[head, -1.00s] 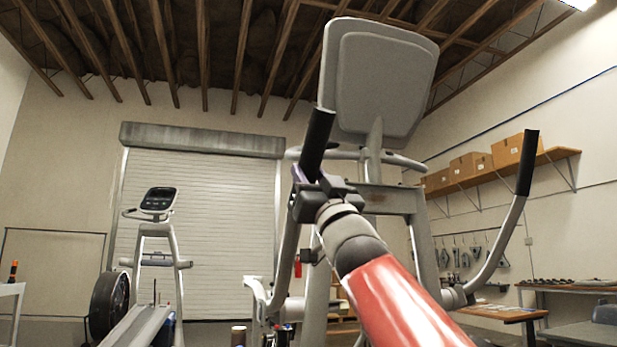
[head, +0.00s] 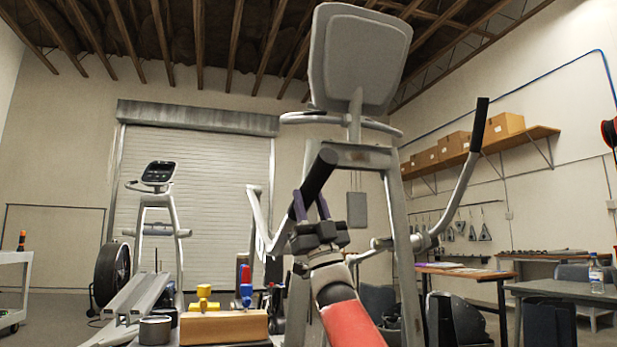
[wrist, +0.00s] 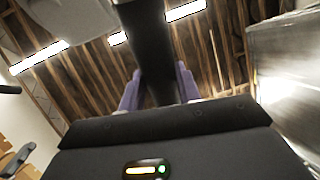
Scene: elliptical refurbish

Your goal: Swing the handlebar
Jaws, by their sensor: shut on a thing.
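The elliptical's handlebar has a black grip (head: 319,173) on a grey bar (head: 262,222). The grip leans up and right in front of the machine's upright frame. My gripper (head: 309,208) is shut around this grip, with purple fingers on either side of it; its upper end sticks out above them. In the wrist view the black grip (wrist: 152,50) runs between the two purple fingers (wrist: 157,90). The other handlebar (head: 456,190) stands at the right with nothing on it. The elliptical's console (head: 358,58) is seen from its plain grey back.
Another exercise machine (head: 158,240) stands at the left before a roller door (head: 215,200). A wooden block (head: 224,327) and a grey cup (head: 155,330) are low in front. Tables (head: 565,288) and a shelf with boxes (head: 480,150) are at the right.

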